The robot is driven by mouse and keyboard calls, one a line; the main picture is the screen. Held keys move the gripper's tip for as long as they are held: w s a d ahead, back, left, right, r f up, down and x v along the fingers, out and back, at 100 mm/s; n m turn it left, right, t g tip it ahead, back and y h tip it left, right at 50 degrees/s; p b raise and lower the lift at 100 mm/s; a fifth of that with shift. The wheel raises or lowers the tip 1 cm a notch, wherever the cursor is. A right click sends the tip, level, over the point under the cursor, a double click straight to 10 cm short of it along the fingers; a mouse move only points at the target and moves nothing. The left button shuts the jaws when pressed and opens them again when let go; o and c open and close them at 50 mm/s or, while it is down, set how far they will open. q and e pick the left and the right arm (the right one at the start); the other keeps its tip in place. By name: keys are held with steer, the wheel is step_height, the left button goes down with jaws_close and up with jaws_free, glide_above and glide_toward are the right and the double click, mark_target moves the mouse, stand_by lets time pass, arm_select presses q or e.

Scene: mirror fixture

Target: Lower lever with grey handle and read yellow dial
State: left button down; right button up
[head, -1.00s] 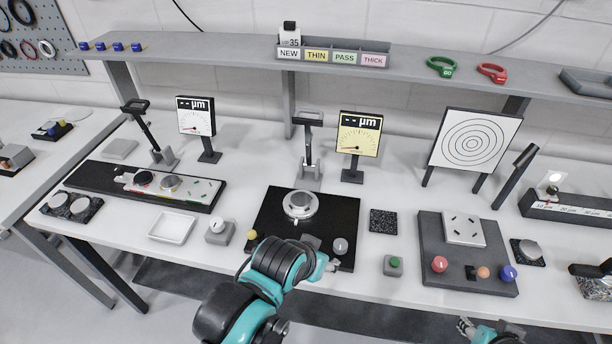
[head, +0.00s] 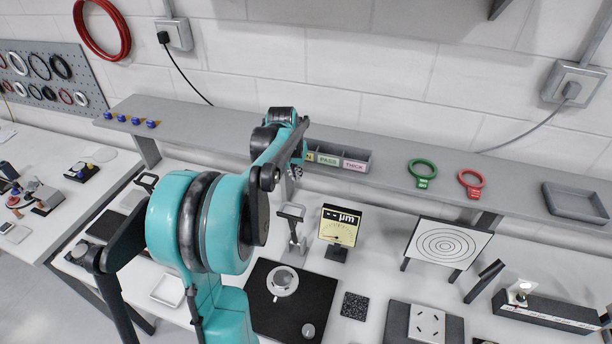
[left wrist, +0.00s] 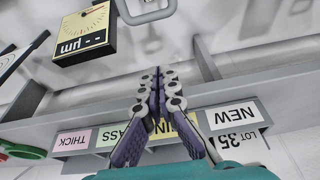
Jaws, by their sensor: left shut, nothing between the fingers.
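The lever with the grey handle (head: 292,212) stands upright behind the black plate, with its looped handle at the top. The yellow dial (head: 338,227) stands just right of it, showing "-- µm" with its needle low at the left. My left gripper (head: 291,182) is shut and empty, above and behind the handle near the shelf front. In the left wrist view, the shut fingers (left wrist: 156,76) point toward the handle (left wrist: 144,9) without touching it. The dial (left wrist: 82,34) appears upside down there. My right gripper is not in view.
The shelf (head: 390,165) with its label tray (head: 343,160) is close to my left gripper. Green (head: 422,172) and red (head: 471,183) rings lie on it. The target board (head: 447,243) stands right of the dial.

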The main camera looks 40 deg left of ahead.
arm_select(q)
steer(key=x, duration=0.9)
steer(key=s, duration=0.2)
steer(key=s+p, duration=0.1)
steer(key=shift+s+d+f, duration=0.35)
steer(key=shift+s, duration=0.05)
steer(key=shift+s, duration=0.1)
